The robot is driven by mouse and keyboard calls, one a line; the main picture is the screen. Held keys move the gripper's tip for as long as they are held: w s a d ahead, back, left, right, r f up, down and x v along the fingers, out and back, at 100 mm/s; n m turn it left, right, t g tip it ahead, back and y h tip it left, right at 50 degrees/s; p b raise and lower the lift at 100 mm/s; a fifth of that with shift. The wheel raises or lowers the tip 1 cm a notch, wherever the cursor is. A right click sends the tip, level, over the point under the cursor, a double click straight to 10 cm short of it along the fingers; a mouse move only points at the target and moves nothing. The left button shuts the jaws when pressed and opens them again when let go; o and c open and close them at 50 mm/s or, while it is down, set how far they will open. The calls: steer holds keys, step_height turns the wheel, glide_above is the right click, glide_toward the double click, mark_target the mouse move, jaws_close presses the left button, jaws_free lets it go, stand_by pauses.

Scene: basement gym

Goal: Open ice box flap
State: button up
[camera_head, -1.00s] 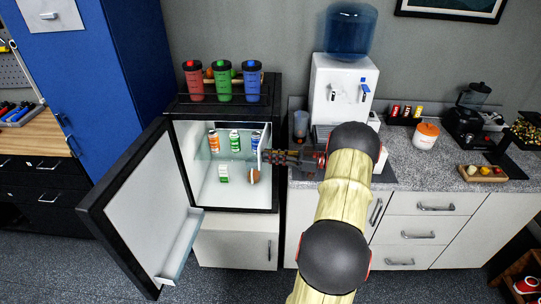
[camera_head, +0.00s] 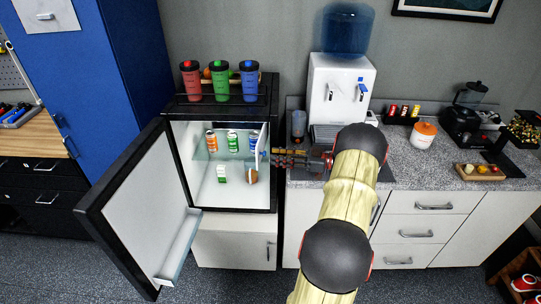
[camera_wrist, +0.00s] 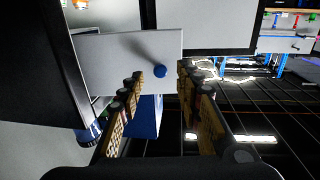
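The small fridge (camera_head: 275,110) stands with its door (camera_head: 135,205) swung wide open to the left. The ice box flap (camera_head: 263,140) is a thin white panel at the upper right of the interior, seen nearly edge-on and standing out towards the front. In the wrist view the flap (camera_wrist: 105,50) is a pale plate with a round blue knob (camera_wrist: 160,71). My gripper (camera_head: 276,158) is at the fridge's right front edge, beside the flap. In the wrist view its fingers (camera_wrist: 160,77) are apart, with the knob showing between the tips; contact cannot be told.
Cans stand on the upper shelf, with a small carton (camera_head: 222,174) and a round brown item (camera_head: 250,177) below. Three tumblers (camera_head: 221,82) stand on top. A water dispenser (camera_head: 340,85) and counter (camera_head: 405,170) lie to the right. Floor before the fridge is clear.

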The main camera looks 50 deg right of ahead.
steer(key=v, duration=0.8)
steer(key=shift+s+d, duration=0.1)
steer(key=shift+s, duration=0.05)
